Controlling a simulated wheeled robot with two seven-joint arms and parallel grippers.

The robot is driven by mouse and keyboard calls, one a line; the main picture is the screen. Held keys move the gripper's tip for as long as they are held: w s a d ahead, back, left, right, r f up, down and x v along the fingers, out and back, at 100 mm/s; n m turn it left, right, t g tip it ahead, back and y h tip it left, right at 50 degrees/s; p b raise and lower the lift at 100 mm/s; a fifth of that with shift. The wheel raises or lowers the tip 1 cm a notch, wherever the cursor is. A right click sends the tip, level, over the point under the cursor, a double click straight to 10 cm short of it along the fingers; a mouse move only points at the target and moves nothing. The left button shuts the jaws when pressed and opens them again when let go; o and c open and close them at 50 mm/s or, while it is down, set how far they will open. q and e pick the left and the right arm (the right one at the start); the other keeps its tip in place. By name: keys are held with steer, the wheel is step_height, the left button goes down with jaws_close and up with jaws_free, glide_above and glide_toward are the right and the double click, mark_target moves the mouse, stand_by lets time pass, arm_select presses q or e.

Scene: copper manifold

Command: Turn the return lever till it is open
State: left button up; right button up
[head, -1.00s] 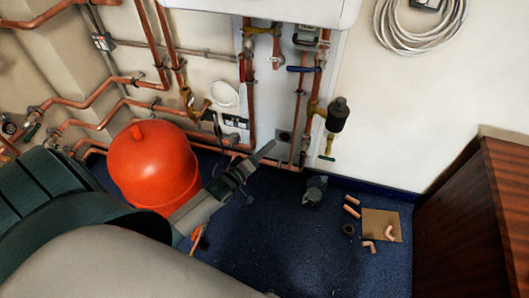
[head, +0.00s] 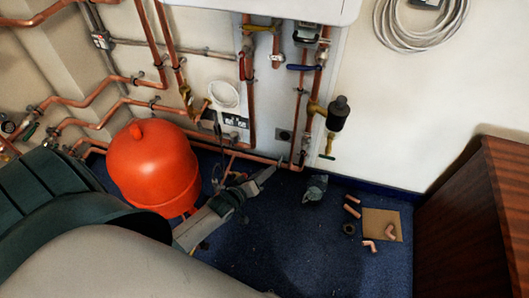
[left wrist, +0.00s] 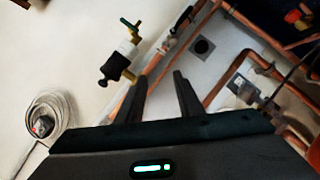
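A blue lever handle (head: 301,68), which looks like the return lever, lies level across a copper pipe below the white boiler. A yellow lever (head: 258,28) is on a pipe to its left. My left gripper (head: 273,170) is low in front of the wall, well below the blue lever and apart from it. In the left wrist view its two fingers (left wrist: 161,82) stand apart with nothing between them. I cannot make out the blue lever in that view. My right gripper is not in view.
A red tank (head: 152,168) stands left of the gripper. A black-capped fitting (head: 338,113) juts out right of the pipes; it also shows in the left wrist view (left wrist: 113,68). Loose copper elbows and a cardboard piece (head: 382,224) lie on the blue floor. A wooden cabinet (head: 485,220) stands right.

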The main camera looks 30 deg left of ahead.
arm_select(q)
steer(key=c, duration=0.7)
steer(key=shift+w+d+r, duration=0.1)
steer(key=shift+w+r, duration=0.1)
steer(key=shift+w, duration=0.05)
jaws_close()
steer(key=w+r+m+t+y+b, duration=0.2)
steer(key=w+r+t+y+b, duration=0.2)
steer(key=r, duration=0.9)
steer(key=w+r+m+t+y+b, duration=0.1)
steer(key=w+r+t+y+b, duration=0.3)
steer(key=w+r, duration=0.5)
step_height(320, 180, up, 5)
steer(key=shift+w+a+r+m+t+y+b, duration=0.15)
steer(key=shift+a+m+t+y+b, duration=0.1)
steer(key=shift+m+t+y+b, duration=0.4)
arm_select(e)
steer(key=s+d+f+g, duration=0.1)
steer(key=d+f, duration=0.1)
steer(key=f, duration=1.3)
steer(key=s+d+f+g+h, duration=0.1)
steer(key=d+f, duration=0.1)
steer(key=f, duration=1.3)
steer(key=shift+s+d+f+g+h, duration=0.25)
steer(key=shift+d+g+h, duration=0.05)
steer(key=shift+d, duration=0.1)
arm_select(q)
steer(key=shift+n+g, duration=0.25)
